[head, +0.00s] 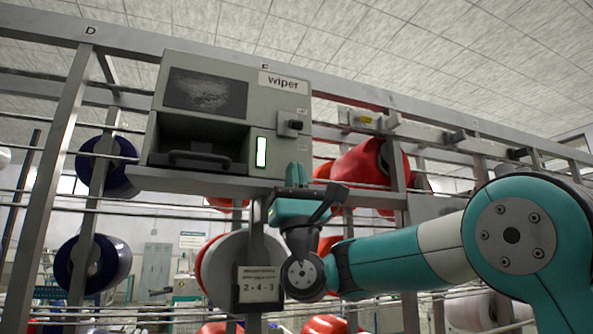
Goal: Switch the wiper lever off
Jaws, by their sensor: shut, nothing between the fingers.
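The wiper box (230,110) is a grey-green unit on the rack, with a "wiper" label (283,83) at its upper right. The wiper lever (290,126) is a small black switch on a plate on the box's right side. Small tags sit above and below it, too small to read, and I cannot tell its position for sure. My gripper (297,172) is below the lever, pointing up, with its fingers shut and empty. It appears apart from the lever.
A lit white indicator (261,152) is left of the lever. A dark window (206,93) and a handle (200,157) are further left. Red spools (362,165) stand right, and a "2-4-3" card (259,285) hangs below.

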